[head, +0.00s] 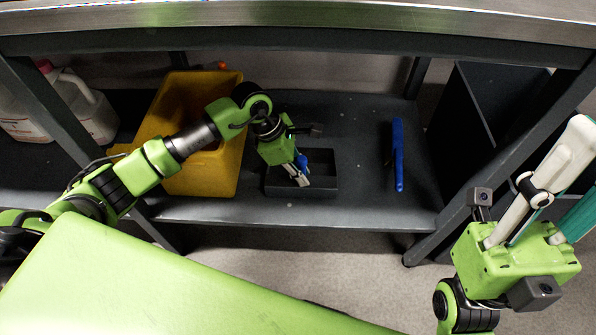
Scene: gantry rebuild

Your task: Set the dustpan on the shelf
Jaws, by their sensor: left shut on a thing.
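My left gripper (301,174) reaches over the lower shelf (350,118) from the left, pointing down. It is shut on a small blue part (302,161), mostly hidden by the fingers. A dark grey, shallow, walled pan-like piece (322,188) lies right under the fingers, at or just above the shelf. It may be the dustpan with the blue part as its handle; I cannot tell if they are joined. A long narrow blue object (398,155) lies on the shelf to the right.
A yellow bin (225,172) stands on the shelf left of the left gripper, behind my arm. White jugs (92,108) stand at the far left. A dark upright panel (475,110) and frame legs bound the right side. The metal tabletop (300,17) hangs above.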

